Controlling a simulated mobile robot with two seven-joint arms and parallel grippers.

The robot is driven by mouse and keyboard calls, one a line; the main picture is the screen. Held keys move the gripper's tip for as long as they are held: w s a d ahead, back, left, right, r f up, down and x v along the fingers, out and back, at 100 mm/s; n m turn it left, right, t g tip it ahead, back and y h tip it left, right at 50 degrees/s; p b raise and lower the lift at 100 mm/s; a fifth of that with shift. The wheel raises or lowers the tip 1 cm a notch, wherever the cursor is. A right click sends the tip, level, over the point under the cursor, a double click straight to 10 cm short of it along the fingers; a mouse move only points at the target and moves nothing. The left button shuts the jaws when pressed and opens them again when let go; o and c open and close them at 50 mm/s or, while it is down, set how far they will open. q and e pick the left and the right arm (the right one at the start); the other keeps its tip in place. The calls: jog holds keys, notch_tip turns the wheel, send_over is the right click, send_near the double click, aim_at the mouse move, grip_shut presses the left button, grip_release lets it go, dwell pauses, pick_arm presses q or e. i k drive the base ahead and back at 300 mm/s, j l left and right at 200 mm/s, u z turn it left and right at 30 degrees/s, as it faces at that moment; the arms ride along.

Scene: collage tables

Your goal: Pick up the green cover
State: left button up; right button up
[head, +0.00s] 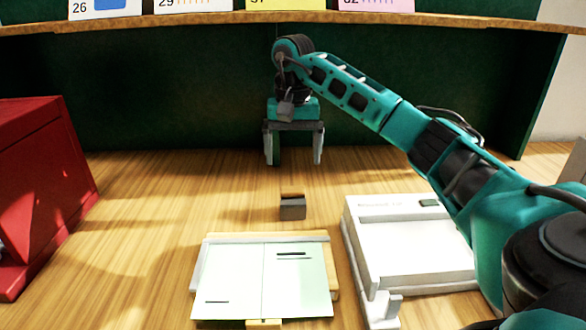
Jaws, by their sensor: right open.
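A pale green cover (230,281) lies open and flat, with a fold line down its middle and short dark marks on both halves. It rests on a light wooden board (318,236) at the front centre of the table. My right gripper (294,161) points down with its fingers apart and nothing visible between them. It is above the table, farther back than the cover and apart from it. My left gripper does not show.
A small grey-brown block (292,209) stands between the gripper and the board. A white machine (410,248) stands right of the board, under my right arm. A red cabinet (40,190) is at left. A shelf edge (200,18) with cards crosses the top.

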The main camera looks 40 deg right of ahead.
aim_at(264, 281)
jog(key=k+j, duration=0.75)
jog(key=j, duration=0.2)
